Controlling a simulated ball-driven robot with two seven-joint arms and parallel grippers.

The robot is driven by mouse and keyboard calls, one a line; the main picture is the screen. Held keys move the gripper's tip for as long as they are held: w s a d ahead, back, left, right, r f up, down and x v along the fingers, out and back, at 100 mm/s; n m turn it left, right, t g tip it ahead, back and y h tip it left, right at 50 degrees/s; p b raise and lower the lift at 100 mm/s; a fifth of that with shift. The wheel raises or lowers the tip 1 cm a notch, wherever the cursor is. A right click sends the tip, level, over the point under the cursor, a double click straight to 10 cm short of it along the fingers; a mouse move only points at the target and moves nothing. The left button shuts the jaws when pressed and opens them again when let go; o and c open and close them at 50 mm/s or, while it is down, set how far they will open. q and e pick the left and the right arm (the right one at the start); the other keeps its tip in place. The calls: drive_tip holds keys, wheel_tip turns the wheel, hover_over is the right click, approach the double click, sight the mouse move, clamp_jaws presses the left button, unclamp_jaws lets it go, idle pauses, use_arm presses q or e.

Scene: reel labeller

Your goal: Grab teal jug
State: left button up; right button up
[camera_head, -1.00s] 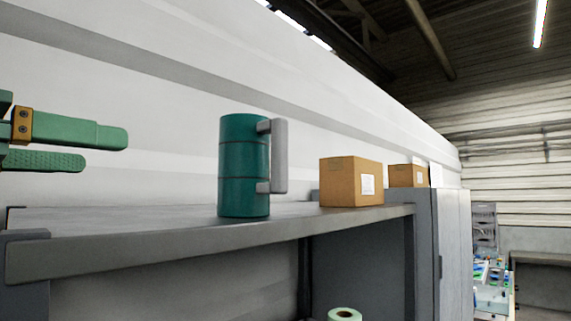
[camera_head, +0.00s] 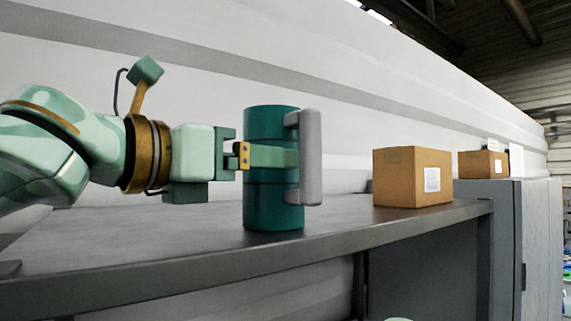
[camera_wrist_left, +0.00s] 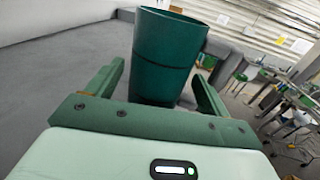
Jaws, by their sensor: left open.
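The teal jug (camera_head: 272,212) stands upright on the grey shelf, its grey handle (camera_head: 311,160) on the right. My left gripper (camera_head: 272,157) is open at the jug's mid-height. One green finger passes across the jug's near side; the other finger is hidden in the head view. In the left wrist view the jug (camera_wrist_left: 163,62) stands between the two spread fingers (camera_wrist_left: 158,88), and part of the handle shows behind it on the right. I cannot tell whether either finger touches the jug. My right gripper is not in view.
The grey shelf (camera_head: 150,245) has free room to the left of the jug. A cardboard box (camera_head: 405,180) with a white label stands to the right of the jug, and another box (camera_head: 482,164) sits further back on a grey cabinet (camera_head: 538,230). A pale wall runs behind.

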use_arm(q)
drive_tip(key=w+d+p, duration=0.1)
drive_tip(key=w+d+r+p, duration=0.1)
drive_tip(key=shift+w+d+r, duration=0.1)
drive_tip(key=shift+w+d, duration=0.25)
drive_tip(key=shift+d, duration=0.05)
drive_tip(key=shift+w+d, duration=0.35)
drive_tip(key=shift+s+a, duration=0.25)
drive_tip(key=c, duration=0.9)
drive_tip(key=shift+w, duration=0.1)
